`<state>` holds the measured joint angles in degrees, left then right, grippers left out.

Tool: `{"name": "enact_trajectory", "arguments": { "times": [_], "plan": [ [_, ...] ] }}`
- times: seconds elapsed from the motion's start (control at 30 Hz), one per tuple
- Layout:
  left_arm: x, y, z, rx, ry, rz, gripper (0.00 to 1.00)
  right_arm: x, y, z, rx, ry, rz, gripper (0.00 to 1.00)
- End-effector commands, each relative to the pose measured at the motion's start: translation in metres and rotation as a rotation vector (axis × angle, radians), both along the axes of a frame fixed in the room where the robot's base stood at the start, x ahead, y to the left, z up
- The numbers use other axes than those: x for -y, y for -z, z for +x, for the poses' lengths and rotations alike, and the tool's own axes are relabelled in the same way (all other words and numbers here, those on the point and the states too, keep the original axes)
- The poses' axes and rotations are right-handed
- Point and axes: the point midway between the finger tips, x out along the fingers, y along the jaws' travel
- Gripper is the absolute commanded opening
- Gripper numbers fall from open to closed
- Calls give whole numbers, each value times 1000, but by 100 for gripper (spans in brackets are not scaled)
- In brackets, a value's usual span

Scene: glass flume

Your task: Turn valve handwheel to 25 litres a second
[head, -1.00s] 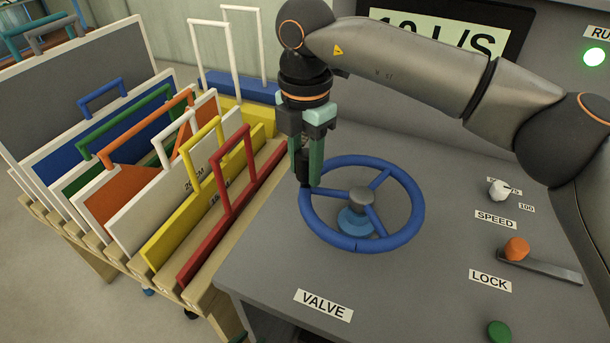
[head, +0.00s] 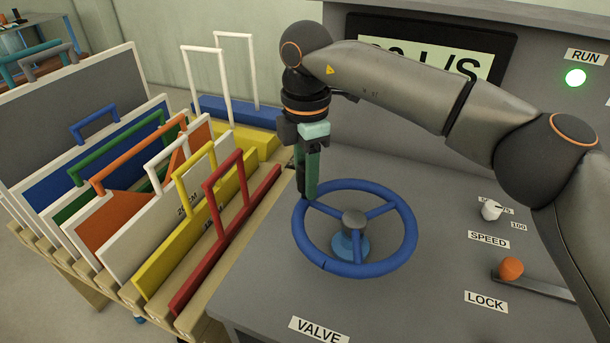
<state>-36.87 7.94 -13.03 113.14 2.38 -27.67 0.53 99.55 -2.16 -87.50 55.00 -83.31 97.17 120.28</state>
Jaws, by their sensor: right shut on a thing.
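The blue valve handwheel (head: 354,221) lies flat on the grey console top, its round hub on a blue base. My right gripper (head: 306,192) points down and is shut on the wheel's rim at its far left. The fingers hide that part of the rim. The dark display (head: 425,60) behind shows a flow reading ending in "0 L/S". My right arm covers the display's lower part, and the first digit looks like a 2 but is partly covered. My left gripper is not in view.
A rack of coloured handled plates (head: 190,220) stands close left of the console. On the right are a white speed knob (head: 491,210), an orange lock knob (head: 511,268) and a lit green run lamp (head: 576,77).

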Motion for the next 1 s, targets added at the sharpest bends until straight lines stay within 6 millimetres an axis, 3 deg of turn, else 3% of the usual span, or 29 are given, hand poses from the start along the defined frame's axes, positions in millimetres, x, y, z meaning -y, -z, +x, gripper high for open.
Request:
{"name": "enact_trajectory", "arguments": {
  "times": [0.17,0.2,0.43,0.77,1.0],
  "plan": [
    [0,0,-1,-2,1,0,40,1,-2,2,7,1,-3,0],
    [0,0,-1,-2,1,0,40,1,-2,2,6,0,-3,43],
    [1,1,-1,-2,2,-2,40,1,-1,1,3,0,-2,69],
    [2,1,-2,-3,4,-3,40,0,-5,0,2,-1,-1,69],
    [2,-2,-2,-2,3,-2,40,0,-46,1,5,1,1,69]
  ]
}}
